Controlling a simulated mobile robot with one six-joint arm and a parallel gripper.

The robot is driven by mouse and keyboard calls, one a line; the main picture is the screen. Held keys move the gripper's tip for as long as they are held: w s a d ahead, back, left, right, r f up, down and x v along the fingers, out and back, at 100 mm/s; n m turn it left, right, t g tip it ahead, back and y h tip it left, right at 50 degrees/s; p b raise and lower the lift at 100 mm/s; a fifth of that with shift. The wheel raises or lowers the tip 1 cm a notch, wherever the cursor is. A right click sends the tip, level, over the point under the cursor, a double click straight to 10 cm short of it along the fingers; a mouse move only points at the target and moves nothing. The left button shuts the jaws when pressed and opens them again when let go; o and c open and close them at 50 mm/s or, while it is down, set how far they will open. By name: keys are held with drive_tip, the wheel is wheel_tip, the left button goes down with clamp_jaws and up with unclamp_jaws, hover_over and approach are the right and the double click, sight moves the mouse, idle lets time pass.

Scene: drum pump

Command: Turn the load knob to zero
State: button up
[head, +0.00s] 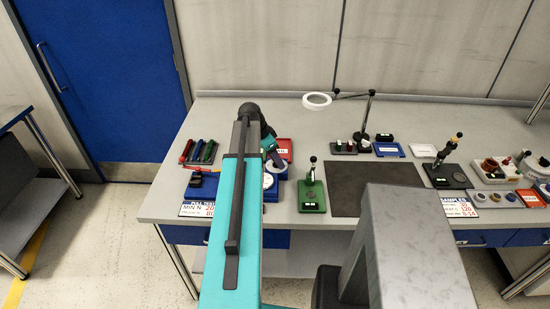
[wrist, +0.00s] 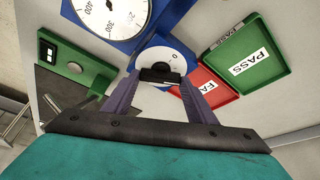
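The load knob (wrist: 160,75) is a black bar on a white disc (wrist: 176,57) in the wrist view, and the disc bears a "0" mark. The disc sits on a blue housing (wrist: 139,55). My gripper (wrist: 161,80) has one finger at each end of the knob. The fingers stand well apart, and I cannot tell whether they touch the knob. A white dial with 300 and 400 on it (wrist: 112,14) is beside the disc. In the head view my arm hides the knob, while part of the blue housing (head: 279,171) and the dial (head: 268,181) shows.
A green tray marked PASS (wrist: 248,63) and a red tray (wrist: 212,92) lie close to my right finger. A green-based device (head: 312,195) stands right of the blue housing, beside a dark mat (head: 372,178). Coloured handles (head: 200,151) lie to the left.

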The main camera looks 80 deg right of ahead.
drive_tip(key=shift+c, duration=1.4)
drive_tip(key=shift+a+f+n+b, duration=0.1)
drive_tip(key=shift+n+b, duration=0.3)
drive_tip(key=shift+n, duration=0.1)
drive_tip(key=shift+n+t+b, duration=0.3)
drive_tip(key=shift+n, duration=0.2)
drive_tip(key=n+h+b, duration=0.1)
drive_tip(key=n, duration=0.1)
drive_tip(key=shift+s+a+n+t, duration=0.1)
drive_tip(key=shift+s+n+t, duration=0.05)
drive_tip(key=shift+n+t, duration=0.25)
drive_tip(key=n+t+b, duration=0.1)
drive_tip(key=n, duration=0.2)
drive_tip(key=shift+s+n+h, duration=0.1)
drive_tip(key=shift+n+h, duration=0.2)
drive_tip(key=shift+s+n+t+b, duration=0.15)
drive_tip(key=shift+n+t, duration=0.3)
drive_tip(key=shift+n, duration=0.45)
drive_tip(key=shift+w+n+t+b, duration=0.15)
drive_tip(key=shift+n+t, duration=0.3)
drive_tip(key=shift+n, duration=0.45)
drive_tip(key=shift+s, duration=0.1)
